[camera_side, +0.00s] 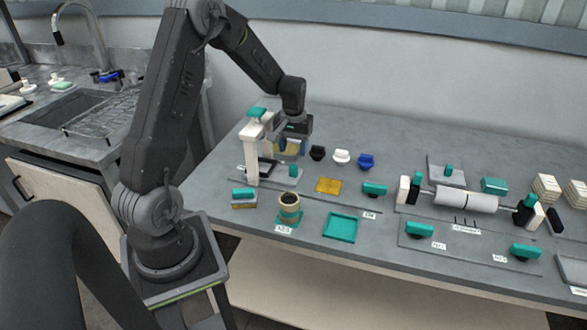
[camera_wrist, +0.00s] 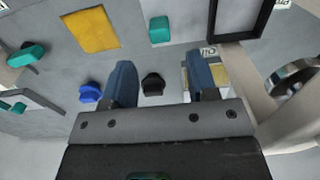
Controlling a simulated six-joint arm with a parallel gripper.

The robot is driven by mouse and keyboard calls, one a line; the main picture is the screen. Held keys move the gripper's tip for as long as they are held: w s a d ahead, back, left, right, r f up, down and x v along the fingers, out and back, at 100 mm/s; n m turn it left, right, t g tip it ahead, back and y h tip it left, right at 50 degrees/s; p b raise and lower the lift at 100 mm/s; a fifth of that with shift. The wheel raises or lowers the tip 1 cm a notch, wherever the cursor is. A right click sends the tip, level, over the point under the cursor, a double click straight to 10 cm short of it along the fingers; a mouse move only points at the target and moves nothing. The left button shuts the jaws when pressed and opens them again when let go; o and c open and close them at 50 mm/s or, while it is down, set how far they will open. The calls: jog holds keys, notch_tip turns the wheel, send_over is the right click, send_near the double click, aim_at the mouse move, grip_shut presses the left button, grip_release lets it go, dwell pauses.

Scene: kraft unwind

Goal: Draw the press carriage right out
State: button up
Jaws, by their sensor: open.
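The press is a white column (camera_side: 252,155) with a teal top (camera_side: 257,113), at the left of the bench. Low at its foot is a dark frame (camera_side: 267,168), with a teal knob (camera_side: 294,170) to its right, which I take for the carriage and its handle. In the wrist view the frame (camera_wrist: 212,25) is at the top right and the teal knob (camera_wrist: 159,30) at top centre, ahead of my fingertips. My gripper (camera_side: 287,145) is open and empty, beside the column above the bench; its two blue fingers (camera_wrist: 160,68) stand apart. How the carriage sits in the press is unclear.
Black (camera_side: 317,153), white (camera_side: 341,157) and blue (camera_side: 366,160) small pieces stand right of my gripper. A yellow pad (camera_side: 328,186), a cup (camera_side: 289,203) and a teal tray (camera_side: 340,228) lie nearer the front. A white roller (camera_side: 466,199) is farther right.

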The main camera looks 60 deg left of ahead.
aim_at(293, 166)
notch_tip(293, 166, down, 8)
dwell(0.5)
grip_shut()
dwell(0.3)
